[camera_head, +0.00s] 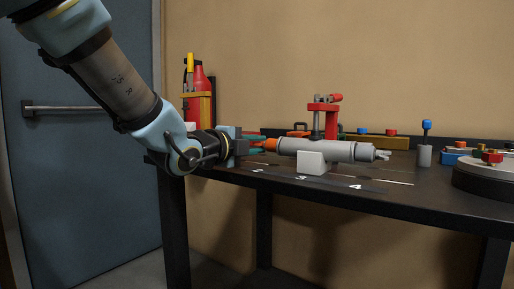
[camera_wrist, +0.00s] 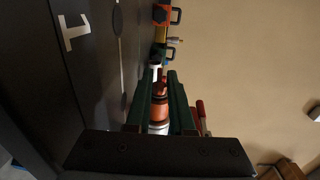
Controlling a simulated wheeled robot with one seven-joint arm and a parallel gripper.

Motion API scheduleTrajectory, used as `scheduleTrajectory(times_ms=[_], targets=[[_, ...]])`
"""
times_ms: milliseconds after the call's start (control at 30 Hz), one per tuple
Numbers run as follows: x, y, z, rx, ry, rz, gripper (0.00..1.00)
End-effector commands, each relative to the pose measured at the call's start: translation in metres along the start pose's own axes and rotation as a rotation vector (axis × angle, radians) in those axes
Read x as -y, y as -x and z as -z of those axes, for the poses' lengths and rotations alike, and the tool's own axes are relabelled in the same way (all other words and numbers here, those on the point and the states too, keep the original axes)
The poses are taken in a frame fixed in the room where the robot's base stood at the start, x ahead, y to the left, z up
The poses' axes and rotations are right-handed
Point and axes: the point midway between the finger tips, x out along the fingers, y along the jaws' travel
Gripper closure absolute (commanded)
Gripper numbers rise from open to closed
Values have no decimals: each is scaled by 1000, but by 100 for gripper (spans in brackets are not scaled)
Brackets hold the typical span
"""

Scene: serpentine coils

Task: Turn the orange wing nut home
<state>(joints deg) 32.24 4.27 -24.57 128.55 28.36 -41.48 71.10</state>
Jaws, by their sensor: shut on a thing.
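The orange wing nut (camera_head: 271,145) sits at the left end of a grey cylinder (camera_head: 330,151), which lies level on a white block (camera_head: 311,163) on the dark table. My gripper (camera_head: 260,145) reaches in from the left with its green fingers at the nut. In the wrist view, the fingers of my gripper (camera_wrist: 160,88) stand on both sides of the orange nut (camera_wrist: 160,107) and are shut on it. Part of the nut is hidden by the fingers, and its exact turn angle cannot be told.
A red clamp-like stand (camera_head: 331,118) rises behind the cylinder. A holder with a red bottle (camera_head: 199,80) stands at the back left. A blue-topped peg (camera_head: 426,143) and a round grey platform (camera_head: 490,180) are at right. The table's front strip is mostly clear.

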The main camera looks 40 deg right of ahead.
Motion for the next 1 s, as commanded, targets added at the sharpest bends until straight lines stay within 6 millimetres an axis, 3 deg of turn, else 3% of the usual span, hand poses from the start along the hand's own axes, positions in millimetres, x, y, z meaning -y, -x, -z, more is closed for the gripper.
scheduleTrajectory(times_ms=[133, 167, 300, 667, 1000], targets=[[0, 0, -4, 7, 2, 1, 100], [0, 0, -4, 7, 2, 1, 76], [0, 0, -2, 4, 1, 0, 62], [1, 10, -1, 3, -2, 0, 62], [2, 75, -2, 5, -2, 1, 62]])
